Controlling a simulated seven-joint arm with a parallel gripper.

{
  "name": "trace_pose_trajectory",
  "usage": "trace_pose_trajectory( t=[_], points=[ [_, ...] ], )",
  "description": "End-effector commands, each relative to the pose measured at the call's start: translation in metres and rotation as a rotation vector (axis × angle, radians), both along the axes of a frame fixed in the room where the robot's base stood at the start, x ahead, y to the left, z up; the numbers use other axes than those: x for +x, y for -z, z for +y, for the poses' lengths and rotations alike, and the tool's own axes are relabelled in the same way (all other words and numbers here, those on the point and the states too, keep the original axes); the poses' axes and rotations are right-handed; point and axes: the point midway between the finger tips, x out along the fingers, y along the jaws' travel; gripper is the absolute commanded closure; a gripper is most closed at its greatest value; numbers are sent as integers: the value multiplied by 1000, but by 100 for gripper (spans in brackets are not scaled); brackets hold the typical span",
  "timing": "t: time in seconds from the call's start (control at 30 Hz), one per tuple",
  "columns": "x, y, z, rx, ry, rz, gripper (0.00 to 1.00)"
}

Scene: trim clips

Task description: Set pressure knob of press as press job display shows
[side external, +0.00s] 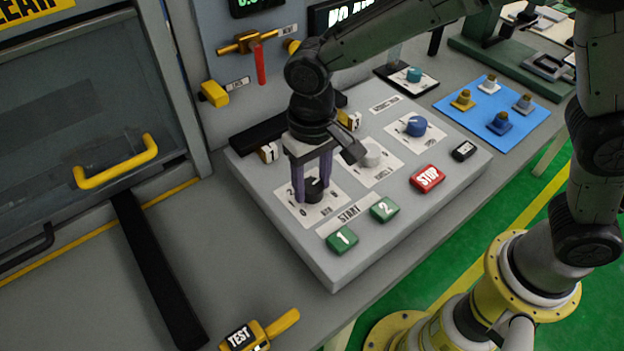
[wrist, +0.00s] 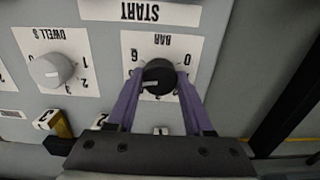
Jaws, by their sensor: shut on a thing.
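The pressure knob (side external: 314,194) is black and sits on a white plate marked BAR at the left of the grey console. My gripper (side external: 312,186) is shut on it from above, one purple finger on each side. The wrist view shows the knob (wrist: 158,74) between both fingertips. Its white mark points left in that view, near the lower left of the dial, and the fingers hide part of the scale. Dark displays with green digits (side external: 258,4) and white letters (side external: 345,14) are cut off at the top, so no pressure value can be read.
A grey dwell knob (side external: 370,155) and a blue knob (side external: 415,126) stand right of my gripper. Green buttons 1 (side external: 342,239) and 2 (side external: 385,209) and a red STOP button (side external: 427,178) lie in front. A red-handled valve (side external: 260,62) is behind.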

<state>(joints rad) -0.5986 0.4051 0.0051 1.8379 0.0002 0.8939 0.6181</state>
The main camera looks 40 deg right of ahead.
Motion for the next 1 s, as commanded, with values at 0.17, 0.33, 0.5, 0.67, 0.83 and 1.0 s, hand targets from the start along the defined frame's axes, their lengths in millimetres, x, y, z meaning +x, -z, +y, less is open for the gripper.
trace_pose_trajectory(
  t=[0.17, 0.33, 0.5, 0.67, 0.83, 1.0],
  points=[
    [0, -1, 0, 1, -34, -2, 100],
    [0, -1, 0, 1, -120, -2, 100],
    [1, -1, 0, 1, -249, -3, 100],
    [0, -1, 0, 1, -379, -2, 100],
    [1, -1, 0, 1, -504, -3, 100],
    [1, -2, 0, 1, -601, -3, 100]
  ],
)
